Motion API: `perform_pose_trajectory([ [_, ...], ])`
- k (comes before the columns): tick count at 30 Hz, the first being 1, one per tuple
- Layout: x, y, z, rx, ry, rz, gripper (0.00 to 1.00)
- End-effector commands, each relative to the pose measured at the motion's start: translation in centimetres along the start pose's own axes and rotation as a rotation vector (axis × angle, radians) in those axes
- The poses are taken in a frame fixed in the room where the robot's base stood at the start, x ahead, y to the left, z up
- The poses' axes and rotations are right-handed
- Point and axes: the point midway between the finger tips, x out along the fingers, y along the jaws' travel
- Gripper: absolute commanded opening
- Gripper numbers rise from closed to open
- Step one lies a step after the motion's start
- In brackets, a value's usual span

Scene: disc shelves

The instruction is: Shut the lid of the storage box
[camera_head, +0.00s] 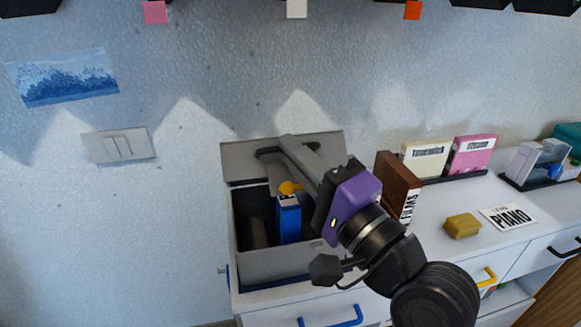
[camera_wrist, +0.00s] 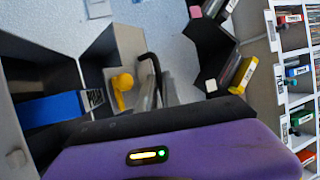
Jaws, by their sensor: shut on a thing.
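The storage box (camera_head: 275,265) is grey and stands on the left end of the white cabinet top. Its lid (camera_head: 240,160) is raised and leans back near the wall, so the dark inside shows. A dark handle (camera_head: 268,152) is on the lid; it also shows in the wrist view (camera_wrist: 152,62). My gripper (camera_head: 288,148) reaches over the box from the right, its fingers shut on the handle. In the wrist view the gripper (camera_wrist: 160,85) partly hides the grip. A blue boxed item (camera_head: 288,222) stands inside, with a small yellow thing (camera_head: 289,187) above it.
Right of the box are a brown block labelled films (camera_head: 397,185), cream (camera_head: 425,160) and pink (camera_head: 473,154) cases on a dark stand, a yellow block (camera_head: 462,226) and a piano sign (camera_head: 508,216). The wall is behind; dark shelves hang above. My forearm crosses the box's right side.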

Motion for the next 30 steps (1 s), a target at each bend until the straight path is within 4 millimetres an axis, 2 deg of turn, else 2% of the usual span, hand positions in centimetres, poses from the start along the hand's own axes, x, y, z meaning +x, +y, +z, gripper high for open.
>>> perform_pose_trajectory([
  [1, -0.7, 1.4, 0.1, -0.009, 0.003, -0.022, 0.00],
  [27, -6.8, 7.3, 2.6, -0.169, -0.004, -0.407, 0.00],
  [30, -7.3, 8.0, 2.9, -0.170, -0.004, -0.403, 0.00],
])
